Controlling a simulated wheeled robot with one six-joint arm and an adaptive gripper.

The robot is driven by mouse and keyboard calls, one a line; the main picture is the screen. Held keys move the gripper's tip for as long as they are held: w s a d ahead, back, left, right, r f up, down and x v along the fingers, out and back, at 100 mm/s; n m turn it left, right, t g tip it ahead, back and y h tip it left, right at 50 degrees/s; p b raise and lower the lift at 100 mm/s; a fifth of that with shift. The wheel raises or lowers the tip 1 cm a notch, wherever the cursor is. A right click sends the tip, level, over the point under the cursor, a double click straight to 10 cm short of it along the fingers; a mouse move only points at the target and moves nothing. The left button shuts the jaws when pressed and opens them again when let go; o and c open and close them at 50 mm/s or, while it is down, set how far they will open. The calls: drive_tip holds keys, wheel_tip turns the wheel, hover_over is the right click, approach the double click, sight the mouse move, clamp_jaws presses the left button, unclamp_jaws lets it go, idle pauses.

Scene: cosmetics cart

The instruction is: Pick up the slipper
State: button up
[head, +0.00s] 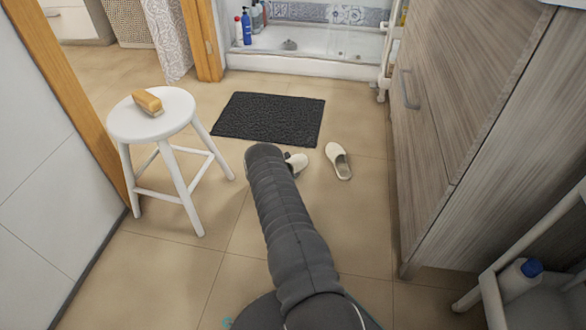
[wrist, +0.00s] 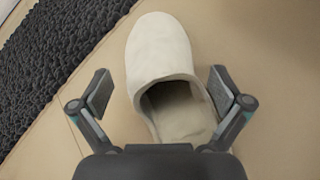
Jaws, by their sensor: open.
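Two cream slippers lie on the tiled floor. One slipper (wrist: 160,52) is below my gripper (wrist: 159,92) in the wrist view, its toe towards the top and its dark opening towards me. My gripper is open, with one finger on each side of the slipper and a gap on both sides. The other slipper (head: 338,161) lies a little to the right, in full view.
A dark bath mat (head: 268,118) lies just beyond the slippers; it also shows at the left of the wrist view (wrist: 45,60). A white stool (head: 150,120) with a brush (head: 147,101) stands left. A wooden cabinet (head: 450,110) stands right, a cart (head: 540,300) at lower right.

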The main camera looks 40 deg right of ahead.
drive_tip(key=c, duration=1.2)
drive_tip(key=shift+c, duration=0.3)
